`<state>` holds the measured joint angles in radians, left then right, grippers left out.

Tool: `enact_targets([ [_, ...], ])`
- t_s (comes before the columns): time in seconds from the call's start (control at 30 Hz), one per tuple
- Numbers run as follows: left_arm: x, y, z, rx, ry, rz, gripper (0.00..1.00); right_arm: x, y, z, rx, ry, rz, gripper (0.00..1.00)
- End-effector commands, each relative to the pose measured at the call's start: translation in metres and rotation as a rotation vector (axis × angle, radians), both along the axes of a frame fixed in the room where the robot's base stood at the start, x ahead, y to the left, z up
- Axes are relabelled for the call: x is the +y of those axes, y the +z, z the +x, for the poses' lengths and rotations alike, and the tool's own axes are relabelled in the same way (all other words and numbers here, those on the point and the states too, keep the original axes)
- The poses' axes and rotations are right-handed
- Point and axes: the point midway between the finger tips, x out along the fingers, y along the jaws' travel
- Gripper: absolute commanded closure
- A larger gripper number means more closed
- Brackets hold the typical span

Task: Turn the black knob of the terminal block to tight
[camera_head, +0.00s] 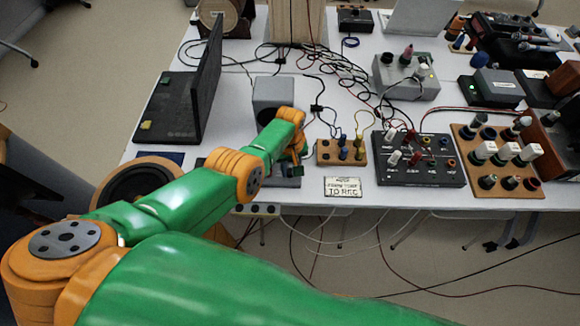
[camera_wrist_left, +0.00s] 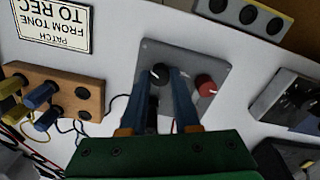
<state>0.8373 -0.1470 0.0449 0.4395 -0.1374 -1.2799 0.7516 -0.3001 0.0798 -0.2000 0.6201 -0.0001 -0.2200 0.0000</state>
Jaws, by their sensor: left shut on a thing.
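The terminal block (camera_wrist_left: 200,58) is a grey plate on the white table, with a black knob (camera_wrist_left: 159,72) and a red knob (camera_wrist_left: 206,85) side by side. My left gripper (camera_wrist_left: 167,78) has its two blue fingers at the black knob, one on each side, shut on it. The red knob stands free to the right of the fingers in the left wrist view. In the head view my left gripper (camera_head: 298,160) is over the block (camera_head: 288,182) near the table's front edge; my arm hides most of the block and the knobs there. My right gripper is not in view.
A wooden block with blue and yellow plugs (camera_head: 328,153) and a sign (camera_head: 343,187) lie to the right of the block. Farther right are a black panel (camera_head: 420,178) and a wooden board with knobs (camera_head: 470,183). A grey box (camera_head: 272,92) stands behind, with cables around.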

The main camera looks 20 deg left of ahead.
Motion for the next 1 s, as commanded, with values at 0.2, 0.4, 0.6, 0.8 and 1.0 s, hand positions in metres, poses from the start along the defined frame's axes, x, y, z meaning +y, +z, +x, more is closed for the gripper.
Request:
enact_targets([
  [0.2,-0.0005,-0.0012,-0.0016,0.005,-0.201,-0.001,1.0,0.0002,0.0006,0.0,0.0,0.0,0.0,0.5],
  [0.4,-0.0003,-0.0013,-0.0019,0.006,-0.391,-0.002,1.0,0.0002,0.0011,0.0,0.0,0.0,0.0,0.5],
  [0.6,-0.0001,-0.0014,-0.0019,0.005,-0.581,-0.001,1.0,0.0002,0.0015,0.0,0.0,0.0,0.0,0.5],
  [0.8,0.0,-0.0016,-0.0022,0.006,-0.771,-0.002,1.0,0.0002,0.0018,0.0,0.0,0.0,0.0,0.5],
  [1.0,0.0001,-0.0018,-0.0024,0.007,-0.961,-0.002,1.0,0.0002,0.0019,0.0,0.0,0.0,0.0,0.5],
])
